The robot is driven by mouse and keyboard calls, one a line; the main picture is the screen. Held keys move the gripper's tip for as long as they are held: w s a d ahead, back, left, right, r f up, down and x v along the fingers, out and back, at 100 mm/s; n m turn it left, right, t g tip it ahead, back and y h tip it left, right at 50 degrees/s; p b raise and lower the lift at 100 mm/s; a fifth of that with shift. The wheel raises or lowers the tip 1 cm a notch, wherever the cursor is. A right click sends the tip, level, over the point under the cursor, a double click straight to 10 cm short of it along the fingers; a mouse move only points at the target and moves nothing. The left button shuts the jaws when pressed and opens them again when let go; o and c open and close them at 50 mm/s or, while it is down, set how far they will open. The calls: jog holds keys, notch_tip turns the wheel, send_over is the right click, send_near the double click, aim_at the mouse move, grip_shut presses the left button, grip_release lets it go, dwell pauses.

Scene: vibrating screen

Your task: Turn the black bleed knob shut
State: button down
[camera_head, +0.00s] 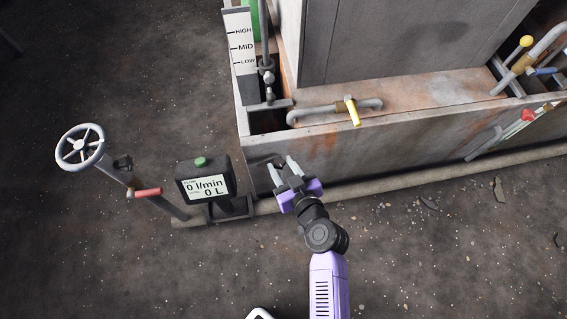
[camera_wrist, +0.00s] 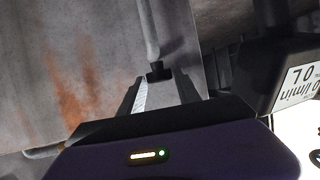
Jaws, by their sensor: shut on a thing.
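The black bleed knob (camera_wrist: 158,72) sits at the end of a thin grey pipe (camera_wrist: 148,30) in the wrist view. My gripper (camera_wrist: 160,82) has its two fingers on either side of the knob, with the knob between the tips. In the head view my gripper (camera_head: 280,166) reaches the side wall of the grey tank low down, close to the small bent pipe. There the knob is too small and too covered by the fingers to make out clearly. The knob's turn angle cannot be told.
A meter box (camera_head: 205,185) reading 0 l/min and 0 L stands just left of my gripper. A handwheel (camera_head: 82,147) and a red lever (camera_head: 147,192) are further left. A yellow-handled valve (camera_head: 352,109) is on the tank (camera_head: 400,145) above. A floor pipe (camera_head: 420,177) runs along the tank's base.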

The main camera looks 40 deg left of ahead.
jog(key=shift+s+r+m+t+h+p, duration=0.1)
jog(key=shift+m+t+h+p, duration=0.3)
jog(key=shift+m+t+p, duration=0.85)
jog(key=shift+n+g+p, duration=0.25)
jog(key=shift+p, duration=0.7)
jog(key=m+t+h+p, duration=0.1)
jog(key=p, duration=0.3)
jog(key=shift+s+a, duration=0.1)
jog(key=c, duration=1.1)
grip_release()
jog(key=b+v, duration=0.1)
jog(key=v, duration=0.6)
jog(key=shift+s+d, duration=0.25)
jog(key=shift+s, duration=0.1)
